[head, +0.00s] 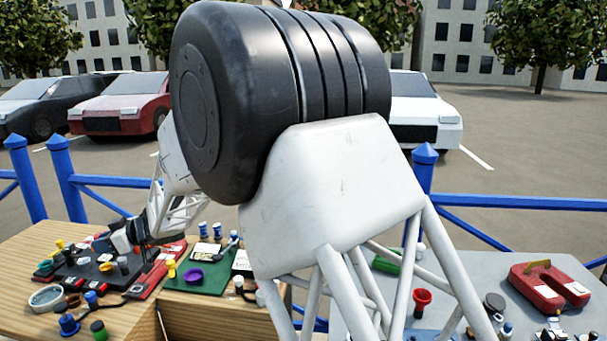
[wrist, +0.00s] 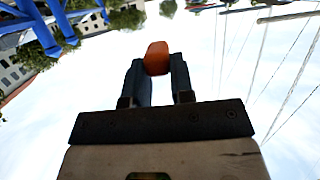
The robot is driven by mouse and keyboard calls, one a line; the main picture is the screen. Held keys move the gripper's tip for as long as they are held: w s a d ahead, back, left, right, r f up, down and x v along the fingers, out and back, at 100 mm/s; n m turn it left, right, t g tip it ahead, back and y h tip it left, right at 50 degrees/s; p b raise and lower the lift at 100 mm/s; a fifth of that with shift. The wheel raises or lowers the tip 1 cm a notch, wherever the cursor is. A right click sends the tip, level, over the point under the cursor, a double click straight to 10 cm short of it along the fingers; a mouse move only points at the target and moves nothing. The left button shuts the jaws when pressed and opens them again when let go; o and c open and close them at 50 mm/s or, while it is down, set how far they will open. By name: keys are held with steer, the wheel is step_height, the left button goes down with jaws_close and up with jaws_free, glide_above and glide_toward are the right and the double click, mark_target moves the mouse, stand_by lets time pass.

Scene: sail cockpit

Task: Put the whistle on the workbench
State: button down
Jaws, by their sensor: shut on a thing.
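My gripper (wrist: 157,68) is shut on a small, rounded orange thing (wrist: 157,54) in the wrist view. It is probably the whistle, but its shape is too small to be sure. It sticks out past the two dark fingertips, with sky behind it. In the head view a wooden-topped table (head: 30,244) stands at the left and a grey-topped table (head: 470,266) at the right. I cannot tell which is the workbench. The dark end of my arm shows over the wooden table; the fingers and held thing are not clear there.
The wooden table is crowded with a dark board, a green mat (head: 205,282), a magnifier (head: 46,298) and small coloured pieces. The grey table carries a red horseshoe-shaped thing (head: 535,288) and a red funnel-like piece (head: 421,299). Blue railings (head: 75,192) stand behind. My arm hides the middle.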

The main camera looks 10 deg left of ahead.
step_height(320, 180, up, 5)
glide_above(131, 315)
steer(key=a, duration=0.1)
steer(key=shift+s, duration=0.15)
step_height(131, 315, down, 28)
steer(key=shift+r, duration=0.15)
steer(key=shift+d+r, duration=0.15)
steer(key=shift+d, duration=0.4)
stand_by(0.4)
steer(key=shift+r, duration=0.15)
stand_by(0.3)
